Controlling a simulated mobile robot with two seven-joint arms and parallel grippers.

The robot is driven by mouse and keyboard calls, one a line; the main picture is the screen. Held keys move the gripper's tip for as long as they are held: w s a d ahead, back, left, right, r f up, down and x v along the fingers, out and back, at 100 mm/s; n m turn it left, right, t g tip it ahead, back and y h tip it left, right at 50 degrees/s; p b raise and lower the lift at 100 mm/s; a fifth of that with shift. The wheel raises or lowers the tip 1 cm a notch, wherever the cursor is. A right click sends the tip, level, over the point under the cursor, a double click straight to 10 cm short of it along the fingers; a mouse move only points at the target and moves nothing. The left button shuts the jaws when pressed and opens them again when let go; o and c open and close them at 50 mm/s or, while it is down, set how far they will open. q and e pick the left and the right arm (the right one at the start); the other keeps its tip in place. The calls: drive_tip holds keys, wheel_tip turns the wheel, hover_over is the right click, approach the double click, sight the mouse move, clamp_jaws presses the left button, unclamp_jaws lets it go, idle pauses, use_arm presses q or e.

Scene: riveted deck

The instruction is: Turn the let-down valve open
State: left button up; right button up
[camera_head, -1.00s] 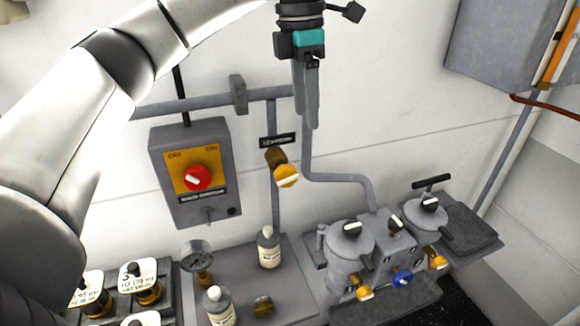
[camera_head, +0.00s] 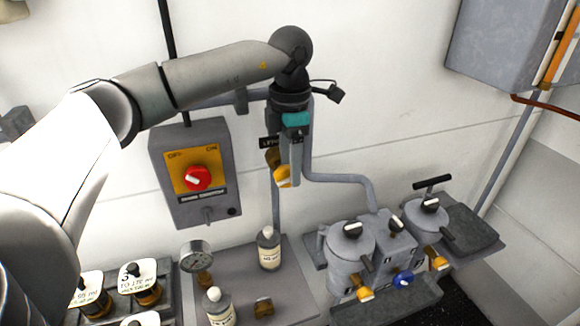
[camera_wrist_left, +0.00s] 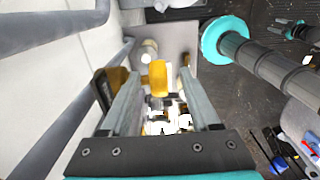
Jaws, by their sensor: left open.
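The let-down valve shows as a yellow knob (camera_head: 282,178) on a brass body, on a vertical pipe against the wall. A small dark label sits just above it. My left gripper (camera_head: 293,182) points down and overlaps the knob's right side in the head view. In the left wrist view, the yellow knob (camera_wrist_left: 158,78) lies between the far ends of the two open fingers (camera_wrist_left: 155,80), with gaps on both sides. The brass body shows left of the left finger. I cannot tell how deep the knob sits between the fingertips.
A grey switch box (camera_head: 159,150) with a red knob (camera_head: 198,178) hangs left of the valve. Grey pots with yellow and blue taps (camera_head: 402,279) stand lower right. Pipes run close by.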

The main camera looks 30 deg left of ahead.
use_arm(q)
drive_tip(key=shift+f, duration=0.65)
clamp_jaws()
